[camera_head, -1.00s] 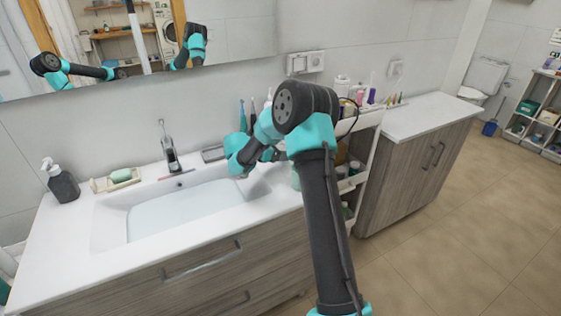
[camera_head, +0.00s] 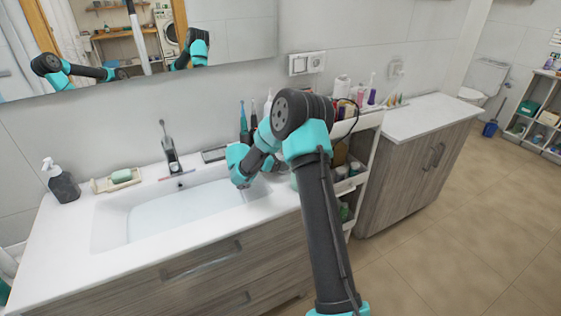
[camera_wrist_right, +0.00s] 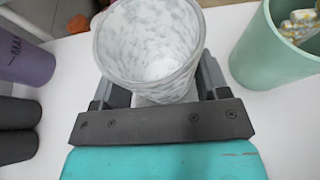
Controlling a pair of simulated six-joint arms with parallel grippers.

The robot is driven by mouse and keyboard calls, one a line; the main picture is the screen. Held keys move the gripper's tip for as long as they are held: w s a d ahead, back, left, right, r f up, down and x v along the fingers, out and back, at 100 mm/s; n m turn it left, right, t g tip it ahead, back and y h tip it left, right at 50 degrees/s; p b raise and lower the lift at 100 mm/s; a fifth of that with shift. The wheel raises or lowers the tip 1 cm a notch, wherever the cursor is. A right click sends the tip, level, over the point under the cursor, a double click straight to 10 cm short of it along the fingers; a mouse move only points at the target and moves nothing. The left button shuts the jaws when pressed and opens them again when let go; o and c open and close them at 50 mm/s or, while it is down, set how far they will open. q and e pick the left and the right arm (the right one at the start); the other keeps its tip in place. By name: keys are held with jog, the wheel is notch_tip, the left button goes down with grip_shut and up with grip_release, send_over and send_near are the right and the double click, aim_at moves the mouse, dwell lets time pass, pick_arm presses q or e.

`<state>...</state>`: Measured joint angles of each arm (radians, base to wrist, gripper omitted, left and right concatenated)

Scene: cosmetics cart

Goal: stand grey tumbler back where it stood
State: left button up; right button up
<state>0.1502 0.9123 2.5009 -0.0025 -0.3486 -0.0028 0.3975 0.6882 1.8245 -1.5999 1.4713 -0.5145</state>
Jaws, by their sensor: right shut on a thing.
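The grey tumbler (camera_wrist_right: 150,50), mottled grey and white, is in my right gripper (camera_wrist_right: 158,88) in the right wrist view. The fingers are shut on its two sides. I look down into its open mouth, and it looks empty. Its base is hidden, so I cannot tell if it touches the white surface below. In the head view my right arm reaches over the right end of the washbasin and hides the gripper and tumbler. My left gripper is not in view.
In the wrist view a mint green cup (camera_wrist_right: 275,50) with patterned items stands close right; a purple container (camera_wrist_right: 22,58) and dark cylinders (camera_wrist_right: 16,130) are left. The head view shows the basin (camera_head: 180,210), soap dish (camera_head: 102,185), dispenser (camera_head: 62,182) and loaded cart (camera_head: 362,122).

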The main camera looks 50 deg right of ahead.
jog(key=shift+f, duration=0.1)
jog(key=o, duration=1.1)
jog(key=shift+c, duration=0.2)
jog(key=v, duration=1.2)
